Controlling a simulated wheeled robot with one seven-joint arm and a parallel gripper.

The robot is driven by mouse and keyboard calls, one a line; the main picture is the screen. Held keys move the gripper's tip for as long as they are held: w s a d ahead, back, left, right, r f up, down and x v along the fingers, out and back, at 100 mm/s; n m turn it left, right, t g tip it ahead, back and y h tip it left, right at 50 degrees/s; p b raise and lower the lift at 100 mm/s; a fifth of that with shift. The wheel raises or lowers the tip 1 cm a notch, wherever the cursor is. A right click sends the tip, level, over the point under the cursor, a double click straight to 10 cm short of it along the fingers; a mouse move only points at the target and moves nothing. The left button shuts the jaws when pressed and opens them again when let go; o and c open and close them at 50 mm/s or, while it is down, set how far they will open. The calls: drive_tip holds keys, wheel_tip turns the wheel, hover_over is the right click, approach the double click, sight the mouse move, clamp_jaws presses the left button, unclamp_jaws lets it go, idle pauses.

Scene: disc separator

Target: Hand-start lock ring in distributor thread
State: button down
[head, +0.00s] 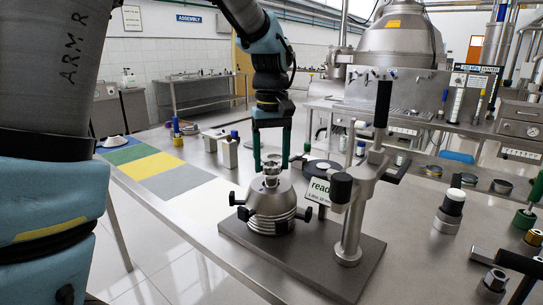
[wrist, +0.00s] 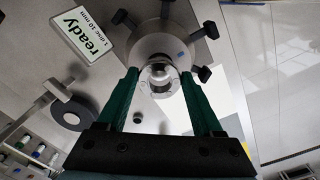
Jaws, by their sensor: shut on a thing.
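My gripper (head: 271,168) points straight down over the grey conical distributor (head: 268,198), its two green fingers on opposite sides of the metal lock ring (head: 271,167). The ring is at the distributor's top post. I cannot tell whether its thread is engaged. The distributor stands upright on a stacked round base with black knobs around it, on a dark plate (head: 318,275).
A press-like stand (head: 350,225) with black handles rises just right of my gripper. A "ready" sign (head: 319,190) stands between them; it also shows in the wrist view (wrist: 85,30). Coloured mats (head: 155,165) lie left.

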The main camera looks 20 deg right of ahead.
drive_tip(key=n+p, duration=0.1)
drive_tip(key=n, duration=0.2)
drive_tip(key=n+p, duration=0.1)
drive_tip(key=n, duration=0.1)
drive_tip(key=shift+d+r+n, duration=0.15)
drive_tip(key=shift+r+n, duration=0.05)
drive_tip(key=shift+n, duration=0.2)
drive_tip(key=shift+f+n+p, duration=0.1)
drive_tip(key=shift+n+p, duration=0.35)
drive_tip(key=shift+n, duration=0.75)
drive_tip(key=n+p, duration=0.2)
drive_tip(key=n, duration=0.2)
drive_tip(key=shift+w+d, duration=0.1)
drive_tip(key=shift+n, duration=0.3)
drive_tip(key=shift+f, duration=0.95)
drive_tip(key=shift+f, duration=0.3)
